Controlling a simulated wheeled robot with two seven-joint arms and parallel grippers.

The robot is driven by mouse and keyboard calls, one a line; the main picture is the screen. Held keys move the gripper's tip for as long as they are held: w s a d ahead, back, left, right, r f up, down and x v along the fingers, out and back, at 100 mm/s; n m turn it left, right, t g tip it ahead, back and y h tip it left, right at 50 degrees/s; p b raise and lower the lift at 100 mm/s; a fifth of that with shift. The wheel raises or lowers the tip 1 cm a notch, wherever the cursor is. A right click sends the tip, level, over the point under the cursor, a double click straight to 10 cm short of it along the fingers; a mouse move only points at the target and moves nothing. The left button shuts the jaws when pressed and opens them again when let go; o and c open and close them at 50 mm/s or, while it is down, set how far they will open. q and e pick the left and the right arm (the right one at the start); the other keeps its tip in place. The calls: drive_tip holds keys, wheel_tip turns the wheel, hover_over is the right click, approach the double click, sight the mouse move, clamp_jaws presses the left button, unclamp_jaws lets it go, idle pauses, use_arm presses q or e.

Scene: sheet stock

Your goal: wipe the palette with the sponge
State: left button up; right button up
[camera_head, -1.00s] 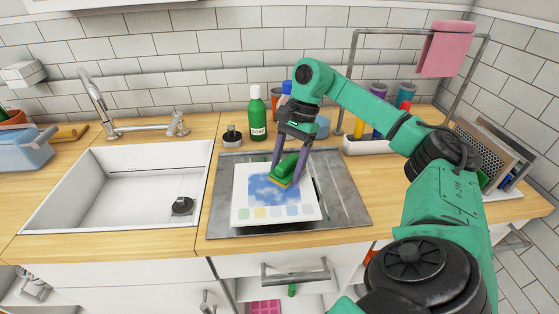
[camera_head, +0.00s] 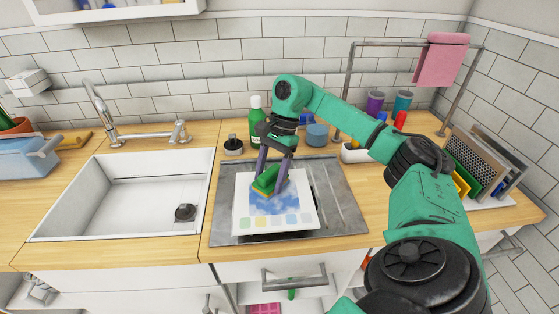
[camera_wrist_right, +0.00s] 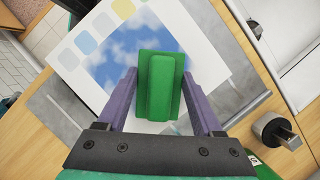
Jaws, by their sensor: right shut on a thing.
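The palette (camera_head: 300,222) is a white square board with a blue, cloudy smear in its middle and pale colour patches along its front edge. It lies on the grey metal sheet on the counter and also shows in the wrist view (camera_wrist_right: 190,30). The sponge (camera_head: 265,180) is green with a yellowish underside. It is on or just over the palette's back left part; contact is hard to tell. My right gripper (camera_head: 272,172) is shut on the sponge, its purple fingers on either side of the green block in the wrist view (camera_wrist_right: 160,85). My left gripper is not in view.
A white sink (camera_head: 125,195) with a tap (camera_head: 140,133) lies left of the metal sheet (camera_head: 345,205). A green bottle (camera_head: 256,122), a dark-topped pot (camera_head: 233,145) and a blue cup (camera_head: 317,134) stand behind. A rack (camera_head: 480,165) stands at the right.

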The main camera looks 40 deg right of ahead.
sight(255, 184)
drive_tip(key=shift+w+a+p, duration=0.4)
drive_tip(key=shift+w+a, duration=0.05)
drive_tip(key=shift+a, duration=0.2)
drive_tip(key=shift+w+a+p, duration=0.35)
drive_tip(key=shift+w+a, duration=0.1)
drive_tip(key=shift+a, duration=0.15)
drive_tip(key=shift+w+a, duration=0.2)
drive_tip(key=shift+s+f, duration=0.1)
drive_tip(key=shift+s, duration=0.05)
drive_tip(key=shift+s+a+f+b, duration=0.1)
drive_tip(key=shift+s+a+b, duration=0.1)
drive_tip(key=shift+b, duration=0.1)
drive_tip(key=shift+s+a+b, duration=0.4)
drive_tip(key=shift+s+a, duration=0.05)
drive_tip(key=shift+s, duration=0.2)
drive_tip(key=shift+s+a, duration=0.4)
drive_tip(key=shift+s, duration=0.15)
